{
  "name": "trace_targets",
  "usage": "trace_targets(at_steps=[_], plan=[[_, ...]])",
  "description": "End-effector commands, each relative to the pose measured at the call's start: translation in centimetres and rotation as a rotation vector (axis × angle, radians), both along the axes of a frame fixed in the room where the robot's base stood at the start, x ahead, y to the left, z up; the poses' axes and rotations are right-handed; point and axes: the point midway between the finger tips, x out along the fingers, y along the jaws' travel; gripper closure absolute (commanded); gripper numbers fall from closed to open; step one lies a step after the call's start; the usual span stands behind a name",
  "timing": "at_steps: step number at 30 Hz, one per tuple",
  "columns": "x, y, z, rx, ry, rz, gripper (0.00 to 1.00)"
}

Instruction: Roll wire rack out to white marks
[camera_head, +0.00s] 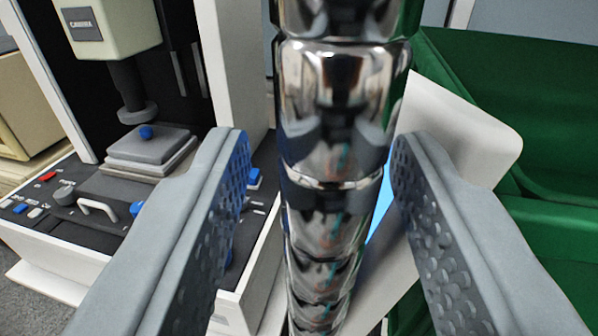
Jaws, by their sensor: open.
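A shiny chrome ringed post (322,238), which looks like an upright of the wire rack, runs from top to bottom through the middle of the view. No shelves, wheels or white marks show. My gripper (318,143) is open, with one grey finger left of the post and one right of it. The post appears to be between the fingers or just beyond them, with a gap on each side. I cannot tell the exact depth.
A measuring machine (105,30) with a control panel (60,215) of knobs and a handle stands at left behind my finger. A white-framed panel (460,125) with a bright blue face is behind the post. Green bins (555,240) fill the right side.

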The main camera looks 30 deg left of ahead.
Motion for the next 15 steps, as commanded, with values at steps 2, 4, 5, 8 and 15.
trace_targets(at_steps=[2, 4, 5, 8, 15], plan=[[0.02, 0.01, -0.05, 0.000, 0.001, 0.000, 0.58], [0.03, 0.01, -0.07, 0.000, 0.001, 0.000, 0.58], [0.03, 0.01, -0.08, 0.000, 0.001, -0.001, 0.58], [0.04, 0.02, -0.11, -0.002, 0.001, -0.001, 0.58], [-0.90, -0.33, -0.11, 0.000, 0.001, 0.001, 0.58]])
